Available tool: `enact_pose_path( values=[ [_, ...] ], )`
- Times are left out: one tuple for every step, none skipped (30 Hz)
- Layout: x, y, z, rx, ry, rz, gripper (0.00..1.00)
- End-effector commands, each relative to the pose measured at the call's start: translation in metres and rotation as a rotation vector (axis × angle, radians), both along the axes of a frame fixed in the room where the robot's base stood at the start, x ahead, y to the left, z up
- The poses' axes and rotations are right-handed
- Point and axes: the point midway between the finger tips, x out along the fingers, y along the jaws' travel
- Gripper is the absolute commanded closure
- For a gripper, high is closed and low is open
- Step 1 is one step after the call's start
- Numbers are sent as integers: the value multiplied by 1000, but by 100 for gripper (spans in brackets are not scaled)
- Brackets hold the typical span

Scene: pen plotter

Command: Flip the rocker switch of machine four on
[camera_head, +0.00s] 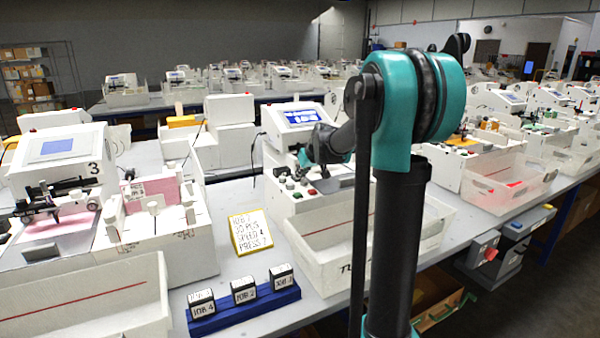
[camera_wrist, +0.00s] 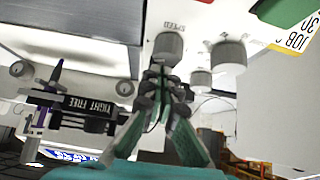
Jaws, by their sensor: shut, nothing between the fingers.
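A white plotter machine (camera_head: 285,150) with a lit blue screen (camera_head: 301,116) stands at the centre of the head view; its number is not readable. My gripper (camera_wrist: 160,72) is shut and empty in the wrist view, its tips beside a grey knob (camera_wrist: 168,46) near the word SPEED. Whether they touch cannot be told. In the head view my arm hides part of the machine, and the gripper is small over its front panel, near red and green buttons (camera_head: 287,182). I cannot make out a rocker switch for certain in either view.
The machine marked 3 (camera_head: 57,147) stands at left. More knobs (camera_wrist: 228,52) and a pen carriage (camera_wrist: 90,112) lie close to my fingers.

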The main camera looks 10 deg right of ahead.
Motion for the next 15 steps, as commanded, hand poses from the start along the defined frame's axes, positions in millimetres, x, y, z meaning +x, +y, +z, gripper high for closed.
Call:
enact_pose_path(
  values=[
    [2, 1, 1, -1, 2, 1, 100],
    [2, 1, 2, -2, 3, 1, 100],
    [2, 1, 1, -2, 3, 1, 100],
    [2, 1, 1, -2, 3, 1, 100],
    [2, 1, 1, -2, 3, 1, 100],
    [2, 1, 2, -1, 3, 1, 100],
    [2, 1, 2, -1, 4, 1, 100],
    [2, 1, 3, -1, 4, 1, 100],
    [2, 1, 3, -1, 4, 1, 100],
    [2, 1, 4, -1, 4, 1, 100],
    [2, 1, 5, -1, 4, 1, 100],
    [2, 1, 7, -1, 4, 1, 100],
    [2, 1, 8, -1, 4, 1, 100],
    [2, 1, 10, -1, 4, 1, 100],
    [2, 1, 11, -1, 4, 1, 100]
  ],
)
